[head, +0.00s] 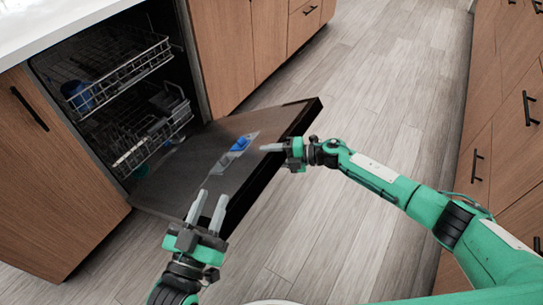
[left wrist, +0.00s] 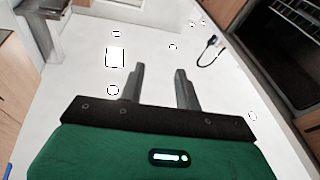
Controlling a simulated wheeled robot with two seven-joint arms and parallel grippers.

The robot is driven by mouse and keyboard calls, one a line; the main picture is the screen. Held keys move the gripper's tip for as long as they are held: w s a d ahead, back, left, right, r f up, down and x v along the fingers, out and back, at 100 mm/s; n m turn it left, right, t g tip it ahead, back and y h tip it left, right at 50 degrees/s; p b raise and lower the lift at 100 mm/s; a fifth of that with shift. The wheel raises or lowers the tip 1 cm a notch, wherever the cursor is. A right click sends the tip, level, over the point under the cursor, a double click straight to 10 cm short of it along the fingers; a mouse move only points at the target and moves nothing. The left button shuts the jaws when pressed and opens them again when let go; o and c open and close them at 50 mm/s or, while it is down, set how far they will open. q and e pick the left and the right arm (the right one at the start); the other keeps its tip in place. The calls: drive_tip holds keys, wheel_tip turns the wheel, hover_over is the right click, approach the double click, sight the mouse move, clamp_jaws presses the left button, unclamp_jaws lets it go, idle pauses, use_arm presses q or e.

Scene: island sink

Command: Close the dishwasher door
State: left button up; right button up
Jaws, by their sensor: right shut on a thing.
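The dishwasher door (head: 190,160) is open in the head view, folded down and out from the dark dishwasher cavity (head: 95,75). A blue piece (head: 241,143) sits in a pale panel on its inner face. My right gripper (head: 272,148) is at the door's outer edge, one finger lying over the inner face, and is shut on the door. Its other finger is mostly hidden. My left gripper (head: 207,210) is open and empty at the door's near corner, fingers apart. The left wrist view also shows its two spread fingers (left wrist: 160,88) with nothing between them.
The upper rack (head: 125,75) holds a blue item (head: 77,96); the lower rack (head: 150,130) holds dishes. Wooden cabinets flank the dishwasher, and more drawers (head: 500,110) stand at the right. The wood floor (head: 370,80) between is clear. A white counter (head: 40,20) is above.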

use_arm(q)
drive_tip(key=shift+f, duration=0.1)
drive_tip(key=c, duration=0.6)
drive_tip(key=shift+a+f+m, duration=0.15)
drive_tip(key=shift+f+m, duration=0.15)
clamp_jaws()
drive_tip(key=s+a+f+m+t+y, duration=0.1)
drive_tip(key=a+f+m+y, duration=0.15)
drive_tip(key=f+m, duration=0.45)
drive_tip(key=s+a+f+m+y, duration=0.1)
drive_tip(key=a+f+m, duration=0.2)
drive_tip(key=f+m, duration=0.4)
drive_tip(key=s+d+f+m+g+h, duration=0.1)
drive_tip(key=s+d+f+m+h, duration=0.1)
drive_tip(key=d+f+m, duration=0.45)
drive_tip(key=s+d+f+m+g+h, duration=0.1)
drive_tip(key=s+f+m+h, duration=0.25)
drive_tip(key=m, duration=0.65)
drive_tip(key=w+d+r, duration=0.2)
drive_tip(key=w+r, duration=0.3)
drive_tip(key=w, duration=0.5)
drive_tip(key=shift+w+d, duration=0.25)
drive_tip(key=shift+d, duration=0.1)
